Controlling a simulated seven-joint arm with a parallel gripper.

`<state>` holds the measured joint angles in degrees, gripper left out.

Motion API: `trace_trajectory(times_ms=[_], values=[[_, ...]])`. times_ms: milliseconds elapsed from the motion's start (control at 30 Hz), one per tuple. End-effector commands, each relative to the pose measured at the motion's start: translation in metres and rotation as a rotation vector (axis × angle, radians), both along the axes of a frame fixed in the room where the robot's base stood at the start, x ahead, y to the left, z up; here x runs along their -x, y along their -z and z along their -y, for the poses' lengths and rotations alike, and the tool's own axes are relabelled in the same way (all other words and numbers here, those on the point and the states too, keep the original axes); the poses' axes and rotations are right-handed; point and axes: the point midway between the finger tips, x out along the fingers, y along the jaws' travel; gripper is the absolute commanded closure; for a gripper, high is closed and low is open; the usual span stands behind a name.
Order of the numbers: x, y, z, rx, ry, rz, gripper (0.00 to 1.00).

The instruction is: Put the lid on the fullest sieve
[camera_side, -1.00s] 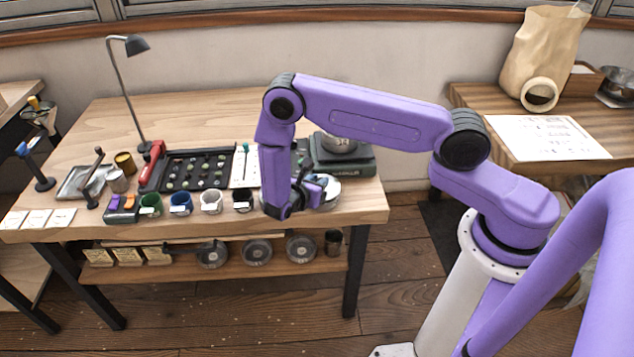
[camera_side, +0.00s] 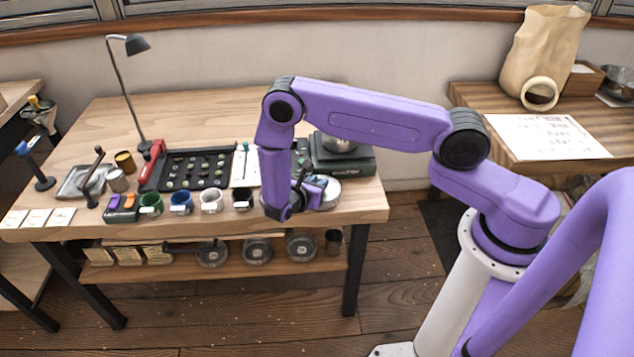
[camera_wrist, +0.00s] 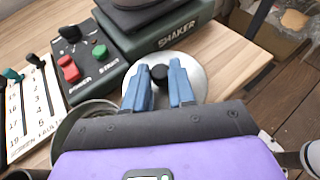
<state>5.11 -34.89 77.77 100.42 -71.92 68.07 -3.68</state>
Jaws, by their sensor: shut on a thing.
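The lid (camera_wrist: 189,66) is a pale metal disc with a black knob (camera_wrist: 159,73). My gripper (camera_wrist: 160,88) has its two blue fingers on either side of the knob and is shut on it. In the side view the lid (camera_side: 329,192) shows at the front right of the table, partly hidden by my wrist. I cannot tell whether it touches the tabletop. A round, grey-green rimmed vessel (camera_wrist: 62,128), perhaps a sieve, is left of the lid in the wrist view, largely covered by my gripper; its contents are hidden.
The shaker (camera_side: 342,160) stands behind the lid, with its button panel (camera_wrist: 88,62) and a numbered card (camera_wrist: 32,108) to the left. Coloured cups (camera_side: 181,203) line the front edge. Several round metal pieces (camera_side: 257,252) are on the lower shelf. The back of the table is clear.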

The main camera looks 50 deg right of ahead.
Motion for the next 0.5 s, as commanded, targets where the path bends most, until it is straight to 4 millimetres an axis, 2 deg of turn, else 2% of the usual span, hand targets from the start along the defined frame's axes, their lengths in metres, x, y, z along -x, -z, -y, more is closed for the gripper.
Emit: trace_trajectory(times_ms=[167,200,233,500], values=[[-0.0001,0.0031,0.0000,0.000,0.000,0.000,1.00],[-0.0001,0.0036,0.0000,0.000,0.000,0.000,0.73],[-0.0002,0.0034,0.0000,0.000,0.000,0.000,0.65],[-0.0001,0.0034,-0.0002,0.000,0.000,0.000,0.65]])
